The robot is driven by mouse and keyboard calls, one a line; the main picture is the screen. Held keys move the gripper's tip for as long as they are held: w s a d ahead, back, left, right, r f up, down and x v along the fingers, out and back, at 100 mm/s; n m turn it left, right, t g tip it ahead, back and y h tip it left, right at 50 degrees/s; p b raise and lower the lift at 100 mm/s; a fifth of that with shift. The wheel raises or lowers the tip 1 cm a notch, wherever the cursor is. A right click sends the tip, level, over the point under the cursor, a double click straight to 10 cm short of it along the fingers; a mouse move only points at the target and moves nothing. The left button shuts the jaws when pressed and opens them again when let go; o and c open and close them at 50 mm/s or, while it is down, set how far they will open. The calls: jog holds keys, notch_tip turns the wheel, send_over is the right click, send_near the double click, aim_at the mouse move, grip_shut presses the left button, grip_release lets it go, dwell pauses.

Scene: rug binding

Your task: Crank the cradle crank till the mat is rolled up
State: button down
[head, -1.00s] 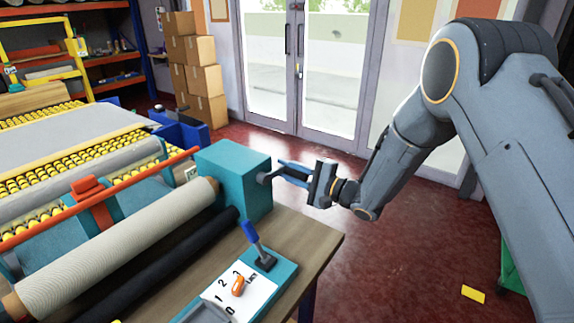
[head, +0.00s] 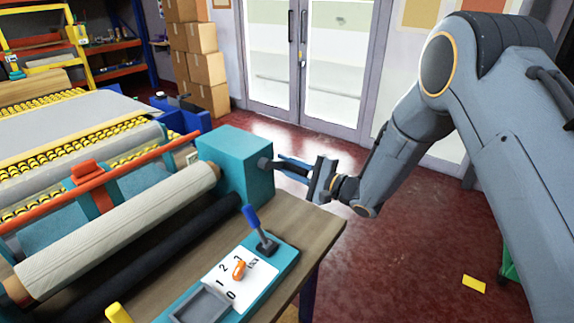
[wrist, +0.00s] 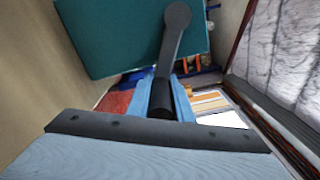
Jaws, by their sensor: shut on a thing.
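The cradle crank (head: 268,163) sticks out from the right side of a teal box (head: 235,160) at the end of the cradle. My gripper (head: 293,166) is shut on the crank's handle. In the wrist view the dark crank arm (wrist: 176,45) runs from the teal box (wrist: 120,40) down to the handle (wrist: 162,92) between my blue fingers (wrist: 163,97). The mat (head: 120,233) is a pale ribbed roll lying along the cradle, in front of an orange bar (head: 100,175). The gripper covers part of the handle.
A teal panel (head: 262,292) with a blue lever (head: 251,217) and an orange pointer on a numbered card (head: 240,268) sits on the wooden table (head: 318,222). A black roller (head: 150,260) lies beside the mat. Cardboard boxes (head: 200,68) stand behind.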

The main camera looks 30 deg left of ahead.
aim_at(309, 175)
jog(key=shift+f, duration=0.1)
jog(key=c, duration=1.6)
grip_release()
jog(key=shift+s+d+b, duration=0.2)
jog(key=shift+d+b, duration=0.2)
jog(key=shift+d, duration=1.55)
jog(key=shift+s+d+b, duration=0.15)
jog(key=shift+d+b, duration=0.25)
jog(key=shift+d, duration=1.55)
